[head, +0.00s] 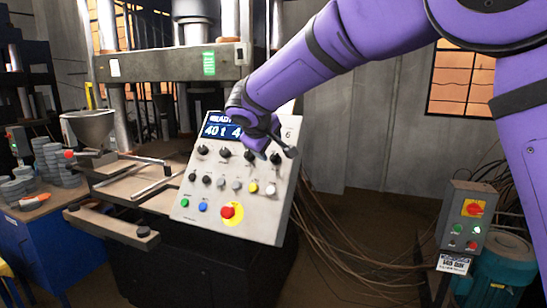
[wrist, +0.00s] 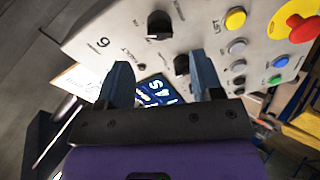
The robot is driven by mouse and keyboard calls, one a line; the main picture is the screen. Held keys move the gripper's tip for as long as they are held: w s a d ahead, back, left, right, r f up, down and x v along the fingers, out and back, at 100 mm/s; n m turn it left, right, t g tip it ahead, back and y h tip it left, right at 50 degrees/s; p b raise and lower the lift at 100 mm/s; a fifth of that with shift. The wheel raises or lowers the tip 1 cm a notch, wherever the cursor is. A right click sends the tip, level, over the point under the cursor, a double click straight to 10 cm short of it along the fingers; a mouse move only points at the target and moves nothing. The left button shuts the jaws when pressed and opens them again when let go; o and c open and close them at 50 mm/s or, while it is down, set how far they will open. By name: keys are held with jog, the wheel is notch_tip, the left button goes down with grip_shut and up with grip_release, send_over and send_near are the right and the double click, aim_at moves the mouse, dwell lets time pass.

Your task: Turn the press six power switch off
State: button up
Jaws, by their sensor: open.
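The press six control panel (head: 222,185) is a tilted light-grey box marked "6", with a lit blue display (head: 214,131). A row of black rotary knobs crosses it. The rightmost knob (head: 275,158), nearest the "6", also shows in the wrist view (wrist: 159,24), its pointer line turned toward the left there. Its small label is too blurred to read surely. My gripper (wrist: 160,72) is open and empty, in front of the panel's upper part. In the wrist view this knob lies beyond the fingertips, apart from them. Another black knob (wrist: 182,65) shows beside the right finger.
A red emergency button (head: 229,212) on yellow and several coloured buttons sit lower on the panel. A separate box (head: 464,220) with a red-yellow rotary switch stands at right. Cables cover the floor between. A hopper (head: 88,128) and stacked discs are at left.

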aim_at(273, 155)
jog(key=x, duration=0.7)
jog(key=shift+w+d+f, duration=0.1)
jog(key=shift+w+f, duration=0.05)
jog(key=shift+w, duration=0.05)
jog(key=c, duration=0.9)
